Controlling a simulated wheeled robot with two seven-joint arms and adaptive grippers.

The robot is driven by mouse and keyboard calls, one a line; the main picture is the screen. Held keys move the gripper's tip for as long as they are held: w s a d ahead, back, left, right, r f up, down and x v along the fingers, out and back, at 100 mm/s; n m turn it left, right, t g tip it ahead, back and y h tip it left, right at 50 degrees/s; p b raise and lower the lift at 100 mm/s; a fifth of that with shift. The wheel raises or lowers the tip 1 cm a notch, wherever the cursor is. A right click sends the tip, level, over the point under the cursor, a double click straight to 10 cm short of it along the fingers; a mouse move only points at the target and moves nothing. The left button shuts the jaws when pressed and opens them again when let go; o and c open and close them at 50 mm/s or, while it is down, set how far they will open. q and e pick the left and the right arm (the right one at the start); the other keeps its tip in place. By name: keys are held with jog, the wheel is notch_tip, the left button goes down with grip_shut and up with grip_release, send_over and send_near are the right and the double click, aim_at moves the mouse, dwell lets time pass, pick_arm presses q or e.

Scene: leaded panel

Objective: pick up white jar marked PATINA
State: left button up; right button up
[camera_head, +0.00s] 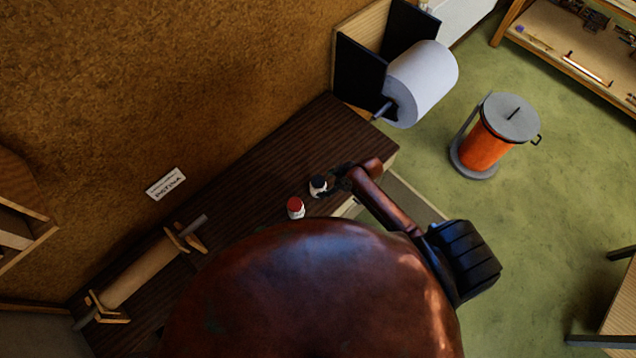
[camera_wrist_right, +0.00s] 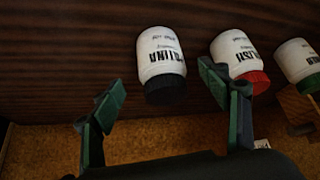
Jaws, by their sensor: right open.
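The white jar marked PATINA, with a black lid (camera_wrist_right: 161,62), stands in the right wrist view just beyond and between the spread fingers of my right gripper (camera_wrist_right: 163,88). It also shows in the head view as the black-lidded jar (camera_head: 318,187) on the dark wooden bench (camera_head: 275,150). My right gripper (camera_head: 335,181) is open and empty close to the jar's right side. I cannot tell whether a finger touches it. My left gripper is not in view.
A white jar with a red lid (camera_head: 295,208) stands close by; a finger partly covers it in the wrist view. A green-lidded jar (camera_wrist_right: 300,66) is beyond it. A sign (camera_head: 165,184) is on the brown wall.

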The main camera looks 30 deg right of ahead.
jog(key=shift+s+p+x, duration=0.2)
jog(key=shift+p+x, duration=0.4)
jog(key=shift+x, duration=3.2)
jog(key=shift+d, duration=0.1)
jog(key=shift+c, duration=0.3)
jog(key=c, duration=1.5)
